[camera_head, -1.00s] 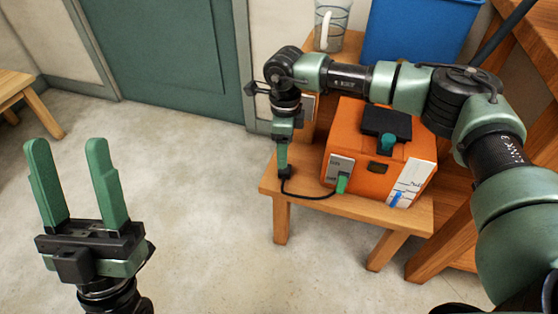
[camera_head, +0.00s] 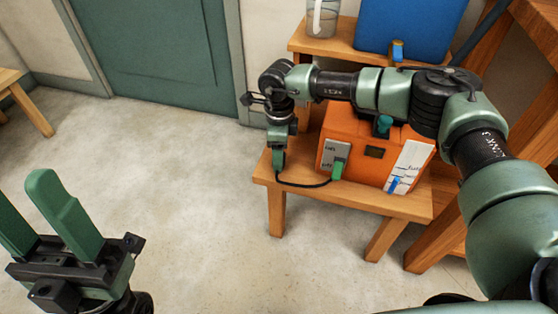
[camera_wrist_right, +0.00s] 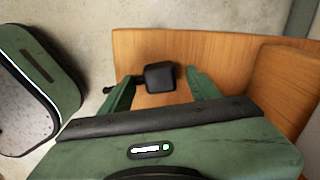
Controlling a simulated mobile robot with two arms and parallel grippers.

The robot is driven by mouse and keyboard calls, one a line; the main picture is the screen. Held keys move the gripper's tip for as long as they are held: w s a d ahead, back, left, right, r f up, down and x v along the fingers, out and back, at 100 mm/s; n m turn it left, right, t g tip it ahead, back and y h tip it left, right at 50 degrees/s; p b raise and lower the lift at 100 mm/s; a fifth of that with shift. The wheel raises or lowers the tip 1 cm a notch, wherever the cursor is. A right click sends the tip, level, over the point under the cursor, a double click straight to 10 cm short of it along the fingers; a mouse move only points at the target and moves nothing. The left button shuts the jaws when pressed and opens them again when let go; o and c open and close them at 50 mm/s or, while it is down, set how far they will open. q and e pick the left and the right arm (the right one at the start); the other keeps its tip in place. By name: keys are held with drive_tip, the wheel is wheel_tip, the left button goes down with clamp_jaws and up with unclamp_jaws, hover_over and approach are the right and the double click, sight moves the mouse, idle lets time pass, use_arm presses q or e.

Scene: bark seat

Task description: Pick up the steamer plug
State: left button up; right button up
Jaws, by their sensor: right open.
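The steamer plug (camera_wrist_right: 160,76) is a small black block on the wooden stool top, seen in the right wrist view between the fingers of my right gripper (camera_wrist_right: 161,84). That gripper is open, with a finger on each side of the plug; I cannot tell whether they touch it. In the head view my right gripper (camera_head: 278,160) points down at the stool's left end and hides the plug. A black cord (camera_head: 305,185) runs from there to the orange steamer box (camera_head: 345,125). My left gripper (camera_head: 18,190) is open and empty at the lower left, far from the plug.
The orange box stands on the low stool (camera_head: 400,205), right of the plug, with a green handle and a blue lever (camera_head: 393,185) on its front. Behind are a blue bin (camera_head: 405,25) and a clear jug (camera_head: 322,18) on a shelf. Floor left of the stool is clear.

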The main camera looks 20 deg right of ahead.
drive_tip(key=c, duration=1.3)
clamp_jaws()
drive_tip(key=shift+r, duration=0.15)
